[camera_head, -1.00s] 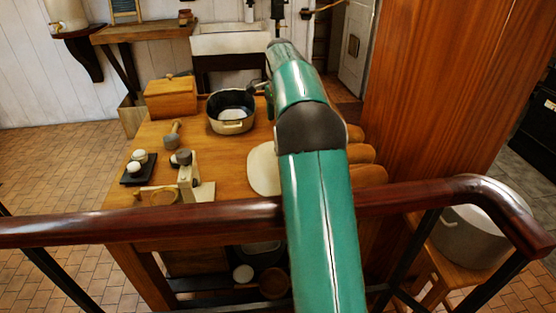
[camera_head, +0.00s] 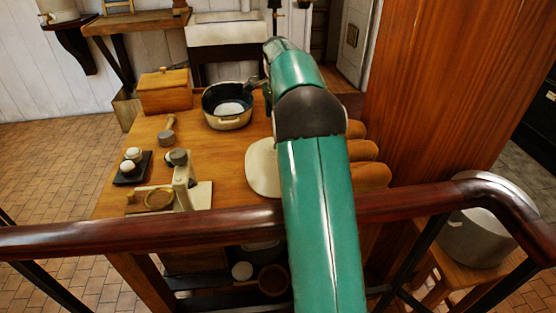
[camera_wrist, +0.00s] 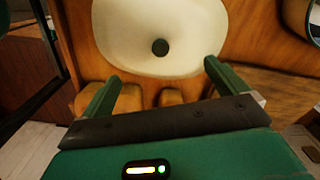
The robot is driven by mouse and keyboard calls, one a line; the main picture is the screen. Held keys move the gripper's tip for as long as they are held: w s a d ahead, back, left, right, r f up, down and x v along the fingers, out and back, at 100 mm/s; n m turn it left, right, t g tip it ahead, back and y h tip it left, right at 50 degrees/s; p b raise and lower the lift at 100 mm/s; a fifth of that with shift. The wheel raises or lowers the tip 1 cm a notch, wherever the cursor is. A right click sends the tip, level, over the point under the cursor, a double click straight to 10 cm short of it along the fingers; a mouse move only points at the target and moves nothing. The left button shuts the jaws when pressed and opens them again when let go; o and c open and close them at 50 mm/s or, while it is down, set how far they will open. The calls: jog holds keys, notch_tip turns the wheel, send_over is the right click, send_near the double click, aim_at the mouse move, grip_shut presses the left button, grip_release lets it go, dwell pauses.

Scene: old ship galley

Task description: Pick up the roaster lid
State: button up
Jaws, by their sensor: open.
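The roaster lid is a cream oval with a dark round knob; in the wrist view the lid (camera_wrist: 115,38) lies on the wooden table beyond my fingertips. In the head view the lid (camera_head: 261,168) shows at the table's right side, its right part hidden behind my arm. My gripper (camera_wrist: 160,71) is open and empty, its two green fingers spread at the lid's near edge; the knob is farther off. I cannot tell the height between fingers and lid. The roaster (camera_head: 228,118), a cream pot with a dark inside, stands farther back with something pale in it.
A wooden box (camera_head: 165,95), a pestle-like tool (camera_head: 167,136), a black tray (camera_head: 127,173) with white items and a scale-like device (camera_head: 183,188) stand on the table's left. A dark red rail (camera_head: 120,228) crosses in front. A large metal pot (camera_head: 478,235) sits lower right.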

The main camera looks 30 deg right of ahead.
notch_tip(320, 180, down, 6)
jog(key=shift+w+f, duration=0.15)
jog(key=shift+f, duration=2.45)
jog(key=shift+f, duration=0.1)
grip_shut()
